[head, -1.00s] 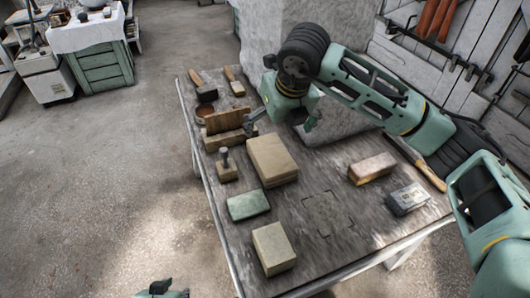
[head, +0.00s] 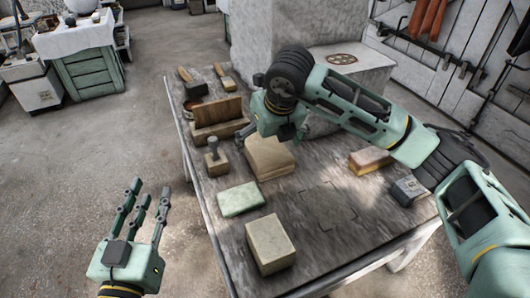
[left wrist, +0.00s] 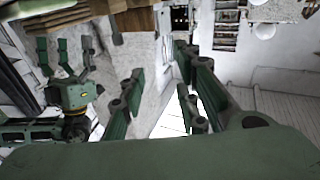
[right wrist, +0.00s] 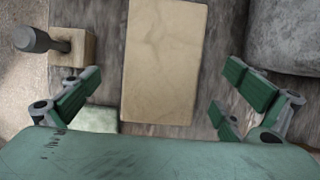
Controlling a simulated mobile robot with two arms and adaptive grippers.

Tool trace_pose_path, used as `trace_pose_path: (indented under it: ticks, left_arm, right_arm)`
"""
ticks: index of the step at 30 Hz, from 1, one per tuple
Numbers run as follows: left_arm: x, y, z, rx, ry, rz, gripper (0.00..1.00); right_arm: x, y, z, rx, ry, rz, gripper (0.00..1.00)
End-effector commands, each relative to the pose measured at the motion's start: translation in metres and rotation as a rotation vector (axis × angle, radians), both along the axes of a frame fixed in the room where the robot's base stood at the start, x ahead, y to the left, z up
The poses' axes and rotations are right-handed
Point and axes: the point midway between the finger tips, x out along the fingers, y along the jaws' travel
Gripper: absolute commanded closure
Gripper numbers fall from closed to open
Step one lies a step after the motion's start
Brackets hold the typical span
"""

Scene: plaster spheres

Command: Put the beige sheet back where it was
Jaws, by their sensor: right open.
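A flat, beige, rectangular slab-like piece (head: 268,160) lies on the grey worktable, and I take it for the beige sheet; whether it is one piece or a stack is unclear. It also shows in the right wrist view (right wrist: 165,62), lying flat. My right gripper (head: 270,135) is open and empty above it, hiding its far edge in the head view. In the right wrist view its fingers (right wrist: 155,98) are spread on either side, apart from the piece. My left gripper (head: 142,205) is open and empty, raised off the table's left side; the left wrist view shows its spread fingers (left wrist: 160,100).
A grey plinth (head: 345,85) stands behind. The table's front middle is clear.

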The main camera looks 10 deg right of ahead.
Motion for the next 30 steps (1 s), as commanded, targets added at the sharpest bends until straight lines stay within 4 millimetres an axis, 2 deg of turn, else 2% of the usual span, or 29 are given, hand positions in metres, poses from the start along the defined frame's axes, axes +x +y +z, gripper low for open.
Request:
trace_pose_path:
  ticks: [9,13,22,30]
  left_arm:
    - [-0.010,-0.005,0.052,-0.072,-0.268,-0.016,0.70]
    - [-0.015,-0.005,0.067,-0.092,-0.341,-0.021,0.70]
    - [-0.017,-0.005,0.072,-0.099,-0.365,-0.022,0.70]
    - [-0.017,-0.005,0.072,-0.099,-0.363,-0.022,0.70]
  right_arm:
    - [0.018,-0.001,-0.034,-0.002,0.004,0.000,0.00]
    - [0.022,0.000,-0.042,-0.001,0.001,0.001,0.00]
    - [0.023,0.000,-0.044,-0.001,0.001,0.001,0.00]
    - [0.023,0.000,-0.044,-0.001,0.001,0.000,0.23]
